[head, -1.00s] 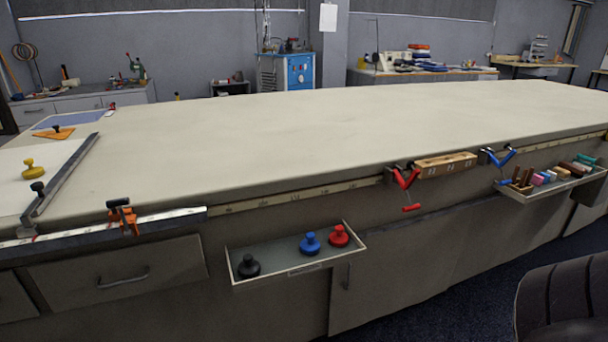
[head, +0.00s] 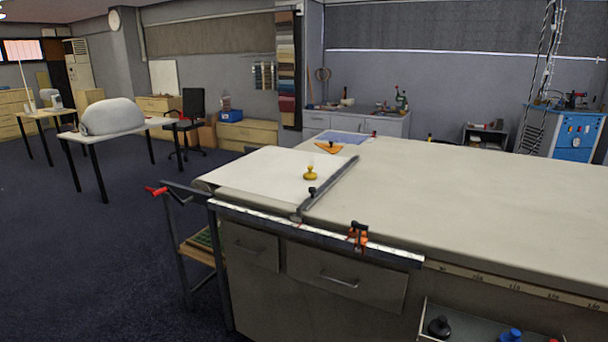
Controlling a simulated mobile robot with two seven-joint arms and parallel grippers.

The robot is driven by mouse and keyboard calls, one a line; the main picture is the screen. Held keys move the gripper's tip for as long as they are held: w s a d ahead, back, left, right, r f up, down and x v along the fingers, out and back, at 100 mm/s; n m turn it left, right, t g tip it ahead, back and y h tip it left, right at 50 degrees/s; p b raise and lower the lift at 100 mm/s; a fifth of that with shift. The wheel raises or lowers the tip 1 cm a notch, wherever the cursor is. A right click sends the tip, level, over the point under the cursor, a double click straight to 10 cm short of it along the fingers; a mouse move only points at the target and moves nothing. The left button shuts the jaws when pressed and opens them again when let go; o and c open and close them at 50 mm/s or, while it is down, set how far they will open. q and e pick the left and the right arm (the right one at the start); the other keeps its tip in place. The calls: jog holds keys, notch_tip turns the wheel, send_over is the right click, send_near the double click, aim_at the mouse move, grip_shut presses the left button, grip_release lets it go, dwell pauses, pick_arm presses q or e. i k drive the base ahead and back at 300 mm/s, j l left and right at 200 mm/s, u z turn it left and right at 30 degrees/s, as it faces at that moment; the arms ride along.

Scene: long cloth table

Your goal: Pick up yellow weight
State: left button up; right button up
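The yellow weight (head: 310,174) stands upright on a white sheet (head: 262,172) at the left end of the long cloth table (head: 470,205). It has a round base and a knob on top. A dark metal straight bar (head: 335,182) with a black knob lies just to its right. Neither of my grippers shows in the head view.
A metal rail with an orange clamp (head: 358,237) runs along the table's front edge. A tray (head: 470,318) below holds a black weight (head: 439,327) and a blue weight (head: 510,336). A red-handled crank (head: 157,191) sticks out at the left end. Open floor lies left.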

aim_at(310, 176)
jog(key=i+z, duration=0.1)
jog(key=z, duration=0.4)
jog(key=i+j+z, duration=0.1)
jog(key=z, duration=0.4)
jog(key=i+j+z, duration=0.5)
jog(key=j, duration=0.3)
jog(key=i+j, duration=0.15)
jog(key=j, duration=0.25)
jog(key=i+j+z, duration=0.15)
jog(key=j, duration=0.25)
